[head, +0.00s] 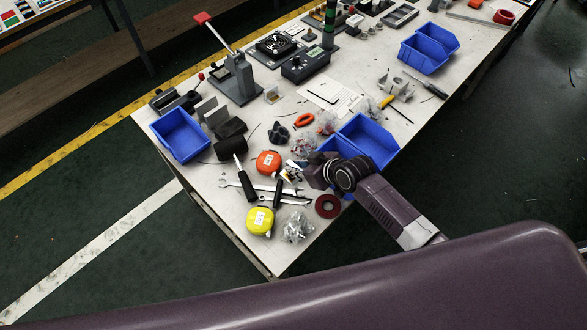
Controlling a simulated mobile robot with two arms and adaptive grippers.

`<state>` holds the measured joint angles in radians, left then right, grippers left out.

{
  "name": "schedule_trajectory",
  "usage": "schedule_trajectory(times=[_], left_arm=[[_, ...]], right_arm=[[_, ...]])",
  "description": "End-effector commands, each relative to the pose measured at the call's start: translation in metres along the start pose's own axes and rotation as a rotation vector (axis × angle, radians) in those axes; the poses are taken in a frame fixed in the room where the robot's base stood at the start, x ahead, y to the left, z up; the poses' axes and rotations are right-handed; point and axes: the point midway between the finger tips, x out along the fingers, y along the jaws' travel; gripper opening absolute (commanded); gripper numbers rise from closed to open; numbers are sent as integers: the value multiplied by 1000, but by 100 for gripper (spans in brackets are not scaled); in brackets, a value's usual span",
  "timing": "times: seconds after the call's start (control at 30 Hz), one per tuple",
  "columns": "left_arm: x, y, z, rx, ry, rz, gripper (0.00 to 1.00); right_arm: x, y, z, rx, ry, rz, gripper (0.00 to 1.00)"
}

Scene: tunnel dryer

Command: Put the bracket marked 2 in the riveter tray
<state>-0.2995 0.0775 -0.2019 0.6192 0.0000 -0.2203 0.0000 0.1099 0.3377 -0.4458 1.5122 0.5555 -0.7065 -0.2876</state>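My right gripper (316,174) is over the near part of the workbench, by the blue bin in the middle; its fingers are dark and small, and I cannot tell whether they are open. Grey angled metal pieces that look like brackets (205,109) stand near the left blue bin. A small metal piece (272,95) stands near the lever press, and other metal parts (395,85) lie further right. I cannot read a 2 on any of them. Blue bins stand at the left (181,136), middle (376,137) and far right (420,53); no label shows which is the riveter tray. My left gripper is out of view.
A lever press (236,78) with a red-tipped handle stands on the workbench (225,194). Tape measures in orange (268,161) and yellow (260,221), wrenches, screwdrivers and bags of small parts crowd the near end. A red ring (327,206) lies below my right gripper.

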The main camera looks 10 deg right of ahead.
Motion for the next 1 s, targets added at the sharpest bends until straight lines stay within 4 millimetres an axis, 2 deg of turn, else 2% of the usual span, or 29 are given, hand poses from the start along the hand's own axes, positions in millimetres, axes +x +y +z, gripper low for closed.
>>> schedule_trajectory(times=[0.2, 0.37, 0.77, 1.0], left_arm=[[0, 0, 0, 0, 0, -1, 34], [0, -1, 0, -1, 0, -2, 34], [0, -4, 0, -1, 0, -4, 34], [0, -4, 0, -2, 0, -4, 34]], right_arm=[[0, 0, 0, 0, 0, 0, 16], [0, 0, 0, 0, 0, 0, 0], [-1, 0, -1, 0, 2, 0, 0], [-12, 0, -14, -2, 4, 0, 0]])
